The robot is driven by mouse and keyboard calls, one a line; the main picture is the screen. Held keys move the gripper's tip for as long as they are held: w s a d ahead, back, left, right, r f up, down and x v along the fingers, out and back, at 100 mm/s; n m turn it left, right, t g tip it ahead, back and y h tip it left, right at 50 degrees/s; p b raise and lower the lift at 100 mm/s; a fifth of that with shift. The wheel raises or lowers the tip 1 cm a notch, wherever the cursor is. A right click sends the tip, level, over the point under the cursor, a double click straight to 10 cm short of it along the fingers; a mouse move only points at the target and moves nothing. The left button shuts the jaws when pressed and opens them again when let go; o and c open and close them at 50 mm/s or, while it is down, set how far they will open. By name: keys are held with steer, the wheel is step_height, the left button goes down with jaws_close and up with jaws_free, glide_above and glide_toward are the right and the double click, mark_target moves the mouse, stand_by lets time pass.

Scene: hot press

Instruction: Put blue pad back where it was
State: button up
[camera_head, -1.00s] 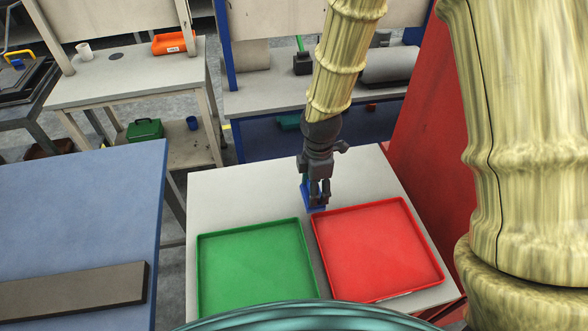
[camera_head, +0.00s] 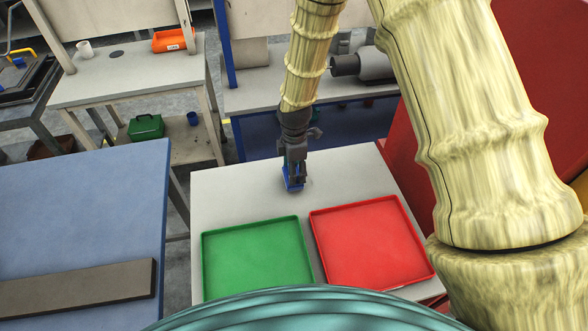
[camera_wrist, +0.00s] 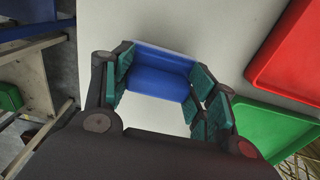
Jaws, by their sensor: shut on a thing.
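The blue pad (camera_head: 291,184) is between the fingers of my gripper (camera_head: 297,178), over the far part of the light grey table (camera_head: 235,190). In the wrist view, the blue pad (camera_wrist: 160,73) shows as a blue block with a raised back part, and the green-padded fingers of my gripper (camera_wrist: 165,92) are on both sides of it. My gripper is shut on it. I cannot tell whether its underside touches the table.
A green tray (camera_head: 204,262) and a red tray (camera_head: 322,250) lie side by side on the table's near part. A blue-topped table (camera_head: 80,205) with a dark bar (camera_head: 75,288) stands at left. The table is bare around the pad.

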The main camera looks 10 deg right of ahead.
steer(key=shift+f, duration=0.75)
steer(key=shift+f, duration=0.15)
steer(key=o, duration=1)
steer(key=shift+r, duration=0.2)
steer(key=shift+r+b, duration=1.95)
steer(key=shift+r, duration=4)
